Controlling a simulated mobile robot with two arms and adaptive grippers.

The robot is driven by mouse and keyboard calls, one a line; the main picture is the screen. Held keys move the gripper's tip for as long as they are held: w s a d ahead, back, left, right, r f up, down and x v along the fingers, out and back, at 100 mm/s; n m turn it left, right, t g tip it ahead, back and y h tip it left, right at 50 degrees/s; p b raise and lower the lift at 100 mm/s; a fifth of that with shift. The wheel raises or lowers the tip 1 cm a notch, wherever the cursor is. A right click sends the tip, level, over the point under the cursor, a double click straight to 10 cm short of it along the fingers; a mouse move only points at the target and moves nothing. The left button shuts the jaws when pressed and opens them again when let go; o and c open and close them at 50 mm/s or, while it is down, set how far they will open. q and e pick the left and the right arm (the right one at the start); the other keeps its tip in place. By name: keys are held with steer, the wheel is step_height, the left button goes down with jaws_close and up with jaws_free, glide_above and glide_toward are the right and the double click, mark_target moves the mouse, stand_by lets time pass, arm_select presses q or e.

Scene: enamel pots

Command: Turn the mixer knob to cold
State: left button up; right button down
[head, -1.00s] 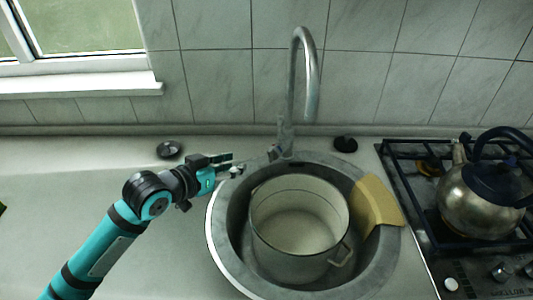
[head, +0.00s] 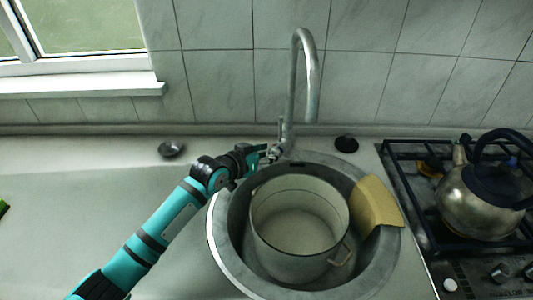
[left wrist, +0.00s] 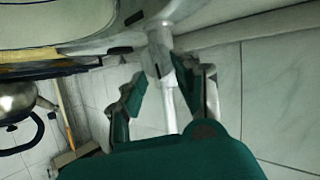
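The mixer tap, a tall curved metal faucet (head: 311,85), stands at the back rim of the round sink. Its base fitting (head: 286,145) is small in the head view, and I cannot clearly pick out the knob. My left gripper (head: 268,152) is just left of this base. In the left wrist view the gripper (left wrist: 158,72) is open, its two fingers apart on either side of the metal tap body (left wrist: 165,85). I cannot tell whether either finger touches it. My right gripper is not in view.
A white enamel pot (head: 278,248) stands in the round sink (head: 222,245), with a tan cloth (head: 375,203) over the right rim. A kettle (head: 475,205) sits on the gas stove at right.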

arm_select(q)
jaws_close()
steer(key=shift+s+d+r+m+y+p, duration=0.2)
steer(key=shift+m+y+p, duration=0.35)
steer(key=shift+p, duration=0.4)
steer(key=shift+s+d+f+m+t+y+p, duration=0.1)
steer(key=shift+d+f+m+t+y+p, duration=0.25)
steer(key=shift+m, duration=0.55)
steer(key=shift+s+m+t+y+p, duration=0.2)
steer(key=shift+m+t+y, duration=0.2)
steer(key=shift+m+t, duration=0.35)
steer(key=shift+s+d+f+m+t+y+p, duration=0.1)
steer(key=shift+d+f+m+t+y+p, duration=0.2)
steer(key=shift+m, duration=0.7)
steer(key=shift+a+r, duration=0.1)
steer(key=shift+r, duration=0.05)
